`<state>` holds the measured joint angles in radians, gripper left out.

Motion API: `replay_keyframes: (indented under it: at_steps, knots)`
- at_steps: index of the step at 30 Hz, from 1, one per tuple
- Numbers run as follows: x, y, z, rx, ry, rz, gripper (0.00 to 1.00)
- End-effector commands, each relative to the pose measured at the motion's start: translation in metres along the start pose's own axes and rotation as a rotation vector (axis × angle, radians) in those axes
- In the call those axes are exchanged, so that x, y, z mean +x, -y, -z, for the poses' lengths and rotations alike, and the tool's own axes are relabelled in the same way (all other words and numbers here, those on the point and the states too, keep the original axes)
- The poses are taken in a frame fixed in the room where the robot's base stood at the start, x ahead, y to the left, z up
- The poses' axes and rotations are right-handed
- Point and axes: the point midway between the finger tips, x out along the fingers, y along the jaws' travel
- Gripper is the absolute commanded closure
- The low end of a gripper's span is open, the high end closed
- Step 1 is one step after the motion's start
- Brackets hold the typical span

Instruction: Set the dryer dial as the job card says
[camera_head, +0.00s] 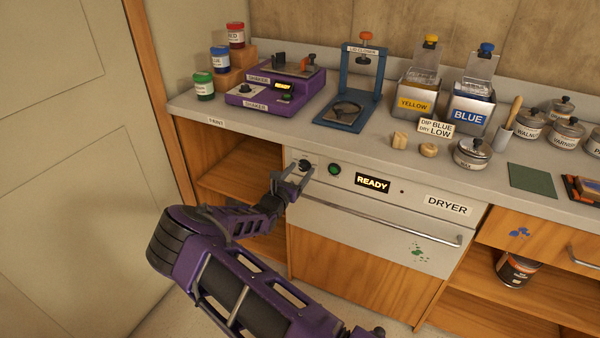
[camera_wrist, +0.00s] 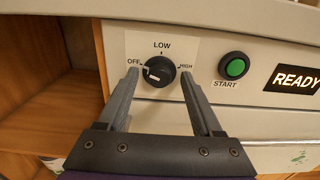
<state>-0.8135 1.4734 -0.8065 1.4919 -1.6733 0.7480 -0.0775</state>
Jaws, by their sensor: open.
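The dryer (camera_head: 330,203) is the white front panel under the counter, lettered DRYER. Its black dial (camera_wrist: 159,71) has OFF at left, LOW at top and HIGH at right. The dial's white mark is on its lower left side, nearest OFF. The dial also shows in the head view (camera_head: 304,165), partly behind my gripper. My gripper (camera_wrist: 162,78) is open, with one finger on each side of the dial; I cannot tell whether they touch it. The job card (camera_head: 436,128) on the counter reads DIP BLUE, DRY LOW.
A green START button (camera_wrist: 234,67) and a lit READY display (camera_head: 372,182) sit right of the dial. A long handle (camera_head: 380,222) crosses the dryer below. Open shelves (camera_head: 225,175) lie to the left. Tubs, a purple shaker (camera_head: 270,90) and tins stand on the counter above.

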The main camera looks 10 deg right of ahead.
Motion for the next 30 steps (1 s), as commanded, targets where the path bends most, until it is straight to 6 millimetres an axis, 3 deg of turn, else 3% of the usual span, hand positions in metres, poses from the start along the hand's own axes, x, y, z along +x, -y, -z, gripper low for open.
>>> replay_keyframes:
  at_steps: [9,21,30]
  knots:
    - [0.0032,-0.0004,-0.0003,0.0,0.0,-0.001,0.33]
    - [0.0029,-0.0003,-0.0003,0.001,0.0,0.0,1.0]
    - [0.0029,-0.0002,-0.0006,0.017,0.0,0.0,1.0]
